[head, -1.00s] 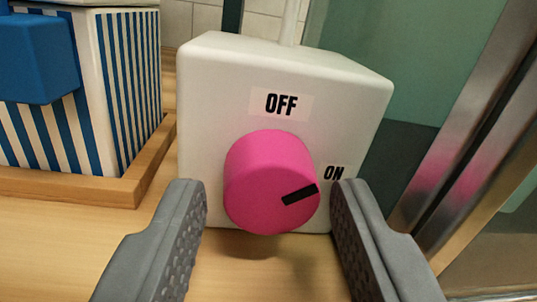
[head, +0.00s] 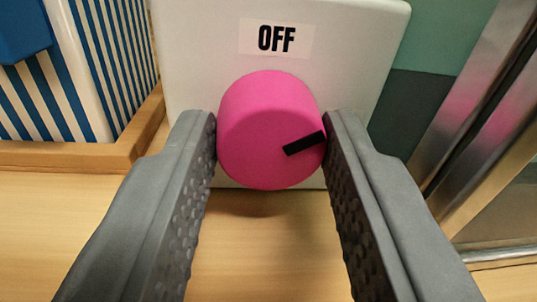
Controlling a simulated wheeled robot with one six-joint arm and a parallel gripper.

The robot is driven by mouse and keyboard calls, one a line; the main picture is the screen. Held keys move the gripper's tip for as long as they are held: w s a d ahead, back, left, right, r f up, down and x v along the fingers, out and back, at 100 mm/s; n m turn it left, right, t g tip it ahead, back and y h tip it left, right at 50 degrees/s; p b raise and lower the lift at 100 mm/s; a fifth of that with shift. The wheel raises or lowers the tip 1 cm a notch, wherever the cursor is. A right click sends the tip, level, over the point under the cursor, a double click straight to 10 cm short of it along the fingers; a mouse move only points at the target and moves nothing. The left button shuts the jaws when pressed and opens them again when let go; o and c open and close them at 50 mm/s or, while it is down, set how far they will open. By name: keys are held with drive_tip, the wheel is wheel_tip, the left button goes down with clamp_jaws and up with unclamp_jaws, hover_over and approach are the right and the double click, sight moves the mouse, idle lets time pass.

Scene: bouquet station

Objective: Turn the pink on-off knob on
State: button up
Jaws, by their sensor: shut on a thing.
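The pink knob (head: 262,125) sits on the front of a white box (head: 200,50). Its black pointer mark (head: 304,143) points right and slightly up. The OFF label (head: 276,38) is above the knob. The ON label is hidden, apparently behind the right finger. My gripper (head: 270,135) is shut on the knob, with one dark grey finger against its left side and one against its right side.
A blue-and-white striped box (head: 85,75) stands at the left on a wooden tray (head: 70,156). A metal-framed panel (head: 480,110) rises close on the right. The wooden counter (head: 45,230) is clear in front.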

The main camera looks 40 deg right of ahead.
drive_tip(key=shift+m, duration=2.4)
drive_tip(key=o, duration=0.7)
drive_tip(key=v, duration=1.7)
drive_tip(key=shift+s+a+r, duration=0.1)
drive_tip(key=shift+s+r, duration=0.1)
drive_tip(key=shift+r, duration=0.15)
